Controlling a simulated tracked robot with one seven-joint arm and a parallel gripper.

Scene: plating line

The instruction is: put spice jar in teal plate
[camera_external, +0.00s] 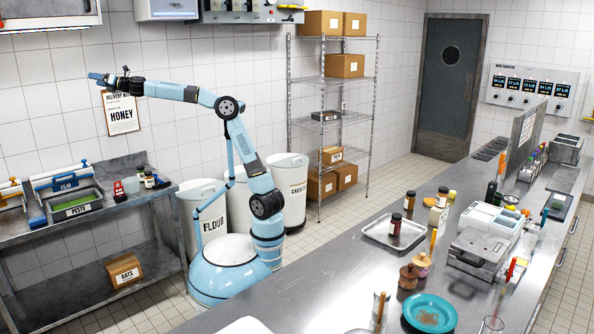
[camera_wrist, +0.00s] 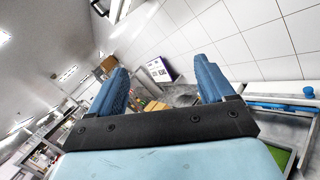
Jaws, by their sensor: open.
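Several small dark jars with labels could be the spice jar. One jar (camera_external: 394,225) stands on a metal tray (camera_external: 377,233), and another jar (camera_external: 409,201) stands just behind it. More dark-lidded jars (camera_external: 148,180) stand on the left bench. I cannot tell which one is meant. My gripper (camera_external: 101,77) is raised at the upper left, far from the plate. In the wrist view, its blue fingers (camera_wrist: 160,80) are apart with nothing between them.
Two brown lidded pots (camera_external: 409,277) stand behind the plate. A grey appliance (camera_external: 477,250) and a white divided container (camera_external: 492,221) are right of the tray. White bins and a wire shelf (camera_external: 333,110) stand behind my base. Open counter lies left of the tray.

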